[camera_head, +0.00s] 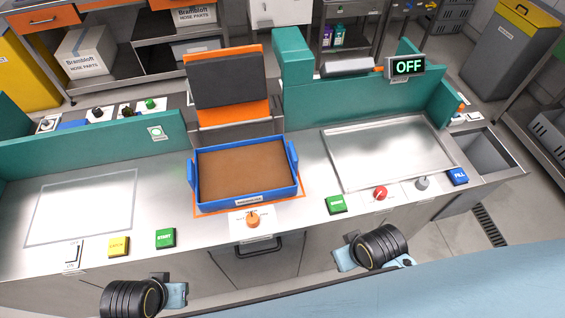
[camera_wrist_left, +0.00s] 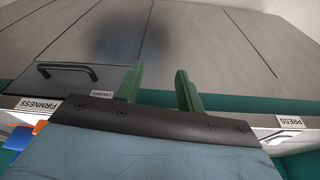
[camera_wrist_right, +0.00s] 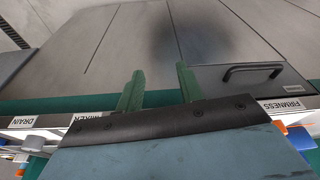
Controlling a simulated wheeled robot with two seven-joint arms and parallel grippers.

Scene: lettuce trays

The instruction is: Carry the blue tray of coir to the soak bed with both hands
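The blue tray (camera_head: 220,207) stands level on the steel counter inside an orange outline, filled with brown coir (camera_head: 246,171). It has a raised blue handle at its left end and another at its right end. A shallow metal bed (camera_head: 390,152), apparently the soak bed, lies to the right and looks empty. My left gripper (camera_wrist_left: 160,85) is open and empty, below and left of the tray in the head view. My right gripper (camera_wrist_right: 159,85) is open and empty, below and right of it. Both are apart from the tray. In the head view their fingers are hidden.
A grey-and-orange upright panel (camera_head: 228,85) stands behind the tray. Teal walls (camera_head: 350,100) edge the counter's back. An orange knob (camera_head: 253,219), a green button (camera_head: 336,204) and a red knob (camera_head: 380,193) line the front. An OFF display (camera_head: 407,67) stands behind the bed.

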